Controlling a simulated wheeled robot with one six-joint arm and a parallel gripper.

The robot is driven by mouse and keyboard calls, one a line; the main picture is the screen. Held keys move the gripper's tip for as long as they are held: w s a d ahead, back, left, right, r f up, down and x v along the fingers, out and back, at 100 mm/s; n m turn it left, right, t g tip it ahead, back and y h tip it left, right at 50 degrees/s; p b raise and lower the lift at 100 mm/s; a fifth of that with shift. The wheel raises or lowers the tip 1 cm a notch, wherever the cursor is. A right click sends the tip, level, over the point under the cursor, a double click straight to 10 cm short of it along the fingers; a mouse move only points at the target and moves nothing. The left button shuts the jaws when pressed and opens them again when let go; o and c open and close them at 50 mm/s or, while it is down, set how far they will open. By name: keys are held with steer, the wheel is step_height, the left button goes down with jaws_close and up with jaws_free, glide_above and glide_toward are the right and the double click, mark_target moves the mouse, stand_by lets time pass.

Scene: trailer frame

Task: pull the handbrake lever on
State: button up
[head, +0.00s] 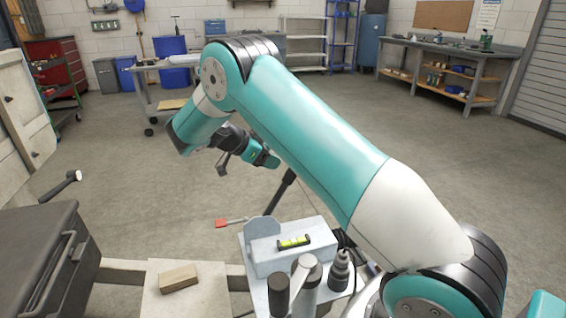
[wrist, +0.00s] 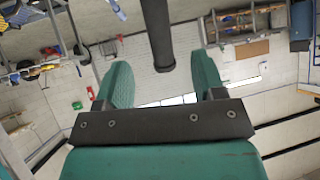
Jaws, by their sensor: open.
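The handbrake lever (head: 280,193) is a dark, slanting rod in front of the trailer frame in the head view. Its upper end rises just right of my gripper (head: 273,162). In the wrist view the lever (wrist: 157,35) is a black round bar with a blunt end, coming down from the top of the picture. My gripper (wrist: 161,62) is open, with its two green fingers either side of the bar's end. Gaps show on both sides, so neither finger appears to touch it. The lever's lower end is hidden behind the grey box in the head view.
A grey box (head: 268,262) with a spirit level (head: 294,242) stands close below. A red-ended rod (head: 221,223) lies left of it. A wooden block (head: 178,278) and a dark toolbox (head: 40,255) are at left. Open floor (head: 400,140) lies beyond.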

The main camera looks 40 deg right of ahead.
steer(key=p+v, duration=0.1)
steer(key=v, duration=0.7)
steer(key=s+a+r+n+t+y, duration=0.5)
steer(key=s+a+n+y, duration=0.45)
steer(key=n, duration=0.65)
steer(key=s+a+r+n+g+y, duration=0.2)
steer(key=s+a+n, duration=0.4)
steer(key=s, duration=0.6)
steer(key=s+a+r+n+g+y, duration=0.1)
steer(key=s+a+n+y, duration=0.2)
steer(key=s+a+n, duration=0.65)
step_height(320, 180, up, 15)
steer(key=s+d+m+p, duration=0.2)
steer(key=m+p, duration=0.1)
steer(key=p, duration=1.1)
steer(key=shift+d+p, duration=0.4)
